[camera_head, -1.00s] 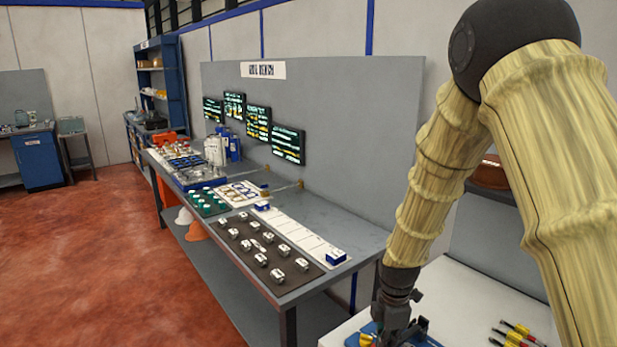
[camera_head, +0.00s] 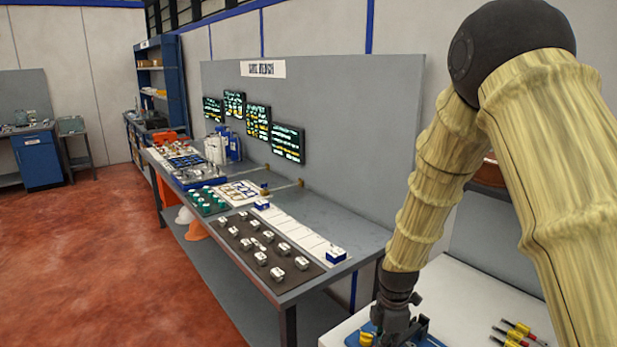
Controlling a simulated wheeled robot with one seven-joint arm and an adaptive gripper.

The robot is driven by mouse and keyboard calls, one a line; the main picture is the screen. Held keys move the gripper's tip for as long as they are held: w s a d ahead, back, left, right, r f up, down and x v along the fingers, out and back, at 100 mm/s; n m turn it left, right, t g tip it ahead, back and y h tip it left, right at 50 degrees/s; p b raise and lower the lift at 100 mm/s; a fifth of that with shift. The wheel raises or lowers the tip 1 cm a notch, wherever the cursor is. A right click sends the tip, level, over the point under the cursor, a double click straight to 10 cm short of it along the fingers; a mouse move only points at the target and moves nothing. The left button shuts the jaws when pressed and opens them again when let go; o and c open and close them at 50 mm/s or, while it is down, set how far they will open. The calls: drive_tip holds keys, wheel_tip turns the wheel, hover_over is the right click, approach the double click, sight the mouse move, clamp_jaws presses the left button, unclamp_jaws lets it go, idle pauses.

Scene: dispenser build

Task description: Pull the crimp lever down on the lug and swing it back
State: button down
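My gripper (camera_head: 403,330) is at the bottom edge of the head view, pointing down over a blue fixture (camera_head: 430,342) on a white worktop. Only its dark upper part shows clearly; its fingertips are cut off or too small to make out. A small yellow part (camera_head: 366,339) shows just left of the gripper on the blue fixture. I cannot make out the crimp lever or the lug; they are hidden or below the frame. I cannot tell whether the gripper touches anything.
Several red and yellow-handled tools (camera_head: 520,332) lie on the white worktop (camera_head: 462,298) to the right. A long grey bench (camera_head: 345,232) with a dark mat (camera_head: 282,290) of small parts stands to the left. Red floor lies open further left.

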wheel_tip(320, 180, up, 9)
drive_tip(key=p, duration=0.7)
idle(0.4)
